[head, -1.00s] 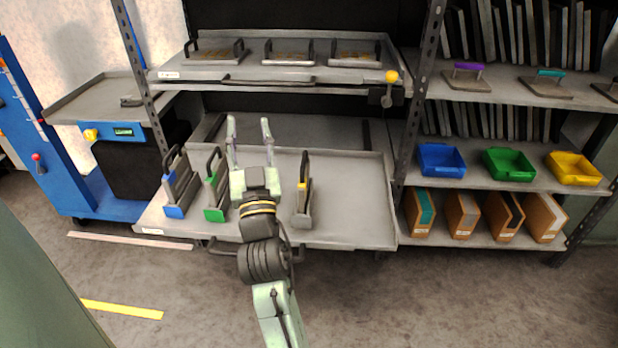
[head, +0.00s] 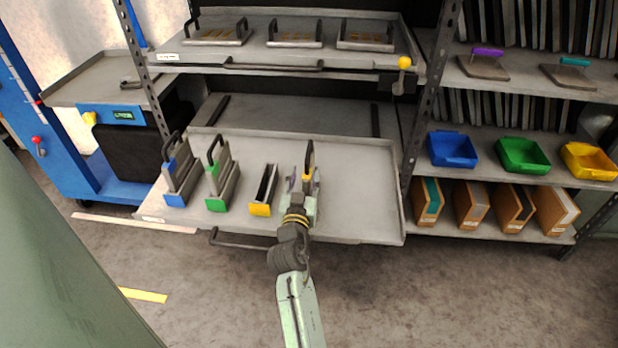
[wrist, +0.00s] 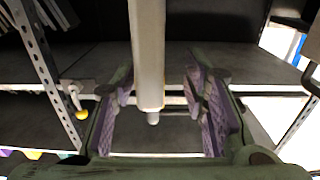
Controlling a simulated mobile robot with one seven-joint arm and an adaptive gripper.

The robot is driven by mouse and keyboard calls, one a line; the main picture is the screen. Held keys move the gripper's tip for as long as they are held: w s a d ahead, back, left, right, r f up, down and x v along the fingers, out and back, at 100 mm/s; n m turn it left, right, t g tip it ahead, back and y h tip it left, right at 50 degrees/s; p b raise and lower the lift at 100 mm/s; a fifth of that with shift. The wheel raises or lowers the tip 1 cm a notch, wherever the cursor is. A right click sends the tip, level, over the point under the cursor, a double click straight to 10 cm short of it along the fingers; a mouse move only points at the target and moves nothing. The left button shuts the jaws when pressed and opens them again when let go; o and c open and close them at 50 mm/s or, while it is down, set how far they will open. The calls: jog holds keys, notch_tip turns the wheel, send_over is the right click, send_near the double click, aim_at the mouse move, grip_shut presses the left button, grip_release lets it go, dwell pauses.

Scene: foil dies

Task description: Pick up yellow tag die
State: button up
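The yellow tag die (head: 309,158) stands upright on the lower pull-out tray, a thin plate with a dark handle and a small yellow tag. My gripper (head: 303,184) is at its front, low over the tray. In the wrist view the die (wrist: 148,50) is a pale upright bar between the two purple-padded fingers of my gripper (wrist: 160,98). The fingers are open, with a gap on each side of the bar; the bar is nearer the left finger. My gripper hides the die's lower part in the head view.
Left of the die is an empty holder with a yellow front (head: 260,209). Further left stand the green tag die (head: 216,185) and the blue tag die (head: 175,180). The tray (head: 365,190) is bare to the right. An upper shelf (head: 280,63) overhangs behind.

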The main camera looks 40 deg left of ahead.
jog(key=x, duration=0.1)
jog(key=p+x, duration=0.1)
jog(key=x, duration=0.1)
jog(key=p+x, duration=0.1)
jog(key=shift+w+d+r, duration=0.2)
jog(key=shift+w+r, duration=0.15)
jog(key=shift+w, duration=0.05)
jog(key=shift+w+a+f, duration=0.1)
jog(key=shift+w+a, duration=0.15)
jog(key=shift+w, duration=0.1)
grip_shut()
dwell(0.4)
jog(key=shift+r, duration=0.25)
